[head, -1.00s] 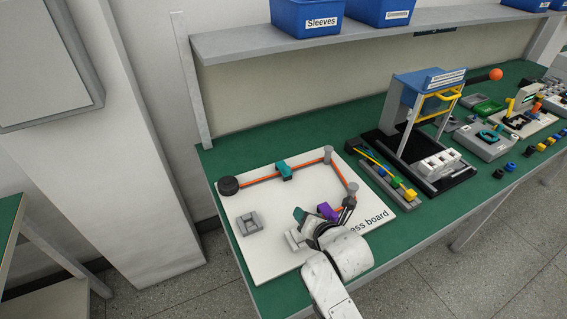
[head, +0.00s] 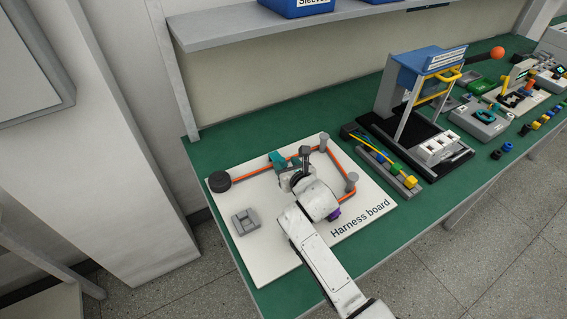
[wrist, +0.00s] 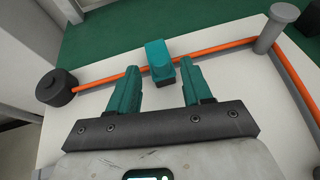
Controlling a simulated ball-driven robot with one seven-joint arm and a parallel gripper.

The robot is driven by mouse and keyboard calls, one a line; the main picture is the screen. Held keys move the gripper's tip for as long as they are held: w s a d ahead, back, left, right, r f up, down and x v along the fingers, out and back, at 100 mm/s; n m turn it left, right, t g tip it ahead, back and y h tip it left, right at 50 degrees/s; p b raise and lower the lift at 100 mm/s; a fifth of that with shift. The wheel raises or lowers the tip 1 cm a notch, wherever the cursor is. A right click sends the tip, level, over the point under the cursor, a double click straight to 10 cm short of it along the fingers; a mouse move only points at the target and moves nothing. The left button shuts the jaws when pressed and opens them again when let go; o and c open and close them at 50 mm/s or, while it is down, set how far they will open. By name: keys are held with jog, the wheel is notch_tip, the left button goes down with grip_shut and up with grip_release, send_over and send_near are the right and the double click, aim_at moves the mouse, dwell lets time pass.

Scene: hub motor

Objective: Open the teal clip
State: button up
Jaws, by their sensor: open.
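The teal clip (head: 275,157) sits on the orange cable at the back of the white harness board (head: 262,262). In the wrist view the teal clip (wrist: 158,55) is a blocky piece across the orange cable (wrist: 215,48); I cannot tell whether its latch is closed. My gripper (wrist: 159,68) has teal fingers, spread apart and empty. The clip's near end shows between the fingertips, with a gap on each side; the height difference is unclear. In the head view my gripper (head: 287,167) is just beside the clip, and my arm hides part of the board.
A black round knob (head: 219,181) stands at the cable's left end. Grey posts (head: 351,178) hold the cable at the right. A grey block (head: 245,221) lies on the board. A purple piece (head: 334,216) is partly behind my arm. The board's left side is mostly clear.

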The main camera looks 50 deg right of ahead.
aim_at(278, 157)
jog(key=shift+b+x, duration=0.3)
jog(key=shift+x, duration=1.1)
grip_shut()
